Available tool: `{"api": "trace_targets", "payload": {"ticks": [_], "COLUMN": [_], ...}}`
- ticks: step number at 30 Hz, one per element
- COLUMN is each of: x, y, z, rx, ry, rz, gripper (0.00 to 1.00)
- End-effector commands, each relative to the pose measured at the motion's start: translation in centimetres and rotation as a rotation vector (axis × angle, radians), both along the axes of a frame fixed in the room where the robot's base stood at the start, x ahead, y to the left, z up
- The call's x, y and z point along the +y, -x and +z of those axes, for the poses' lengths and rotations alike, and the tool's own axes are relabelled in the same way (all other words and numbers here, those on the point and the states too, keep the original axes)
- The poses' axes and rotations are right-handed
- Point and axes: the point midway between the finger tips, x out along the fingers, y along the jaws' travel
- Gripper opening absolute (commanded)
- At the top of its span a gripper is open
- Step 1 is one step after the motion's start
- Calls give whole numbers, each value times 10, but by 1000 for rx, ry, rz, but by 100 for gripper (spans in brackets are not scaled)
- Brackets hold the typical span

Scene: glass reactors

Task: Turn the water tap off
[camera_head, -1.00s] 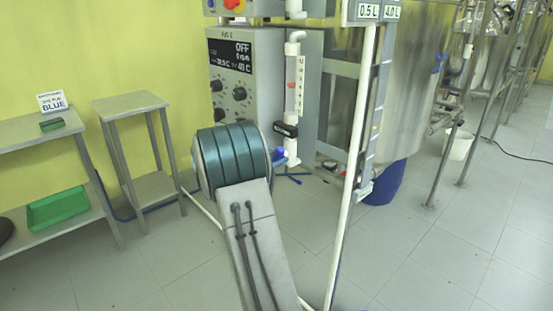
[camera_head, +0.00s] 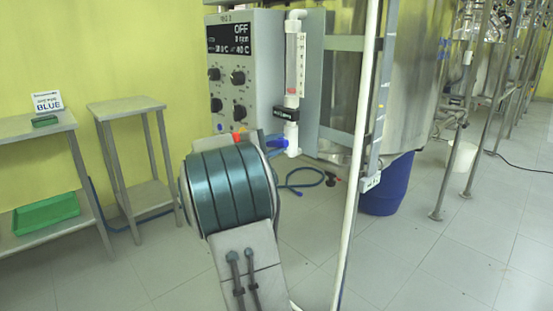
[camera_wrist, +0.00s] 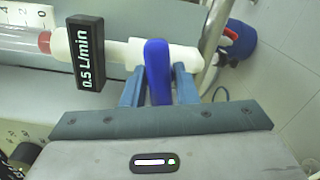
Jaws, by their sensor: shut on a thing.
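The water tap has a blue handle (camera_wrist: 157,72) on a white pipe fitting at the lower end of a vertical flow meter (camera_head: 292,68). The handle also shows in the head view (camera_head: 277,143), pointing left from the fitting. In the wrist view my gripper (camera_wrist: 158,80) has its two blue fingers on either side of the handle, shut on it. A black label reading 0.5 L/min (camera_wrist: 88,54) sits beside it. The red float (camera_head: 291,91) is at the bottom of the meter scale.
A grey control box (camera_head: 243,65) with knobs and a display reading OFF stands left of the meter. A white vertical pole (camera_head: 358,170) stands just right. A blue drum (camera_head: 387,185) and hose (camera_head: 304,179) are behind. Grey side tables (camera_head: 127,107) are at left.

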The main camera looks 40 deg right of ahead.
Motion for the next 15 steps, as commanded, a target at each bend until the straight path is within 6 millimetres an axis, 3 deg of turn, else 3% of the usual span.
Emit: {"api": "trace_targets", "payload": {"ticks": [1, 15], "x": [1, 0], "y": [0, 0], "z": [-7, -3], "rx": [-39, -256], "ry": [-3, -22], "rz": [1, 0], "gripper": [4, 4]}}
